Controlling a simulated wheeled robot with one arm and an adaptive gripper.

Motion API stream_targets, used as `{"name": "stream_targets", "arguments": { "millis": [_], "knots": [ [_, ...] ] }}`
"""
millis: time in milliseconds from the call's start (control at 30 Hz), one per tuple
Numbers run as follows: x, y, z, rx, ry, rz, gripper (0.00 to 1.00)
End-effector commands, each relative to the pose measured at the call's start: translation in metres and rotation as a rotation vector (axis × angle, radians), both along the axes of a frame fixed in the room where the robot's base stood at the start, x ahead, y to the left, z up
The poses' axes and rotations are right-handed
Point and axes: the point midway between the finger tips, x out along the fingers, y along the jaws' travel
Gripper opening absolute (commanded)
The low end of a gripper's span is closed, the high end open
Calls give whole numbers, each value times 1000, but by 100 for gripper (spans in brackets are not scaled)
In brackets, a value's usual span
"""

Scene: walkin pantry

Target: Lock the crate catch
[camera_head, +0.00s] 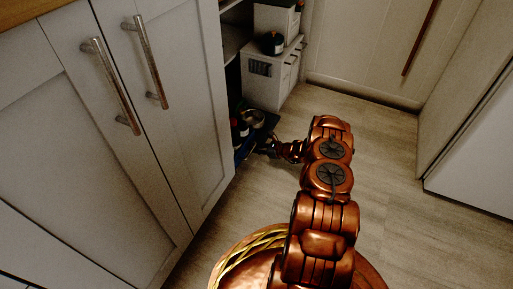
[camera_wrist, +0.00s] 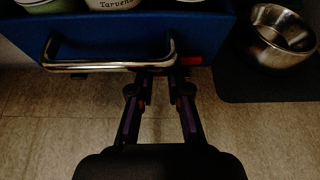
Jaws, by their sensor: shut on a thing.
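The blue crate (camera_wrist: 110,52) fills the top of the wrist view, with a shiny metal bar handle (camera_wrist: 100,66) across its front. A small red piece (camera_wrist: 190,60), which looks like part of the crate catch, shows low on the crate's front, right of the handle. My gripper (camera_wrist: 158,74) reaches the crate's lower front at the handle's right end. Its fingers close on a small dark part there, apparently the catch; the contact itself is dark and hard to make out. In the head view my gripper (camera_head: 264,149) is at the blue crate (camera_head: 241,150), low by the shelf opening.
Containers, one labelled, stand in the crate. A metal bowl (camera_wrist: 280,38) sits on a dark mat (camera_wrist: 268,88) to the right. White cabinet doors (camera_head: 130,110) flank the opening on the left; a white drawer box (camera_head: 268,82) stands behind. The wood floor (camera_head: 390,180) is clear.

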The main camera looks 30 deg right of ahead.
Motion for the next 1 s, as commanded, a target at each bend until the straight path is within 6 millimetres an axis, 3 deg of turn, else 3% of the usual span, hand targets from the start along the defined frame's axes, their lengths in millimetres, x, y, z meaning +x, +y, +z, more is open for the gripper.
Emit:
{"name": "stream_targets", "arguments": {
  "millis": [267,1000],
  "knots": [
    [-1,4,0,-107,-62,4,0],
    [1,0,-37,-603,-365,0,0]
  ]
}}
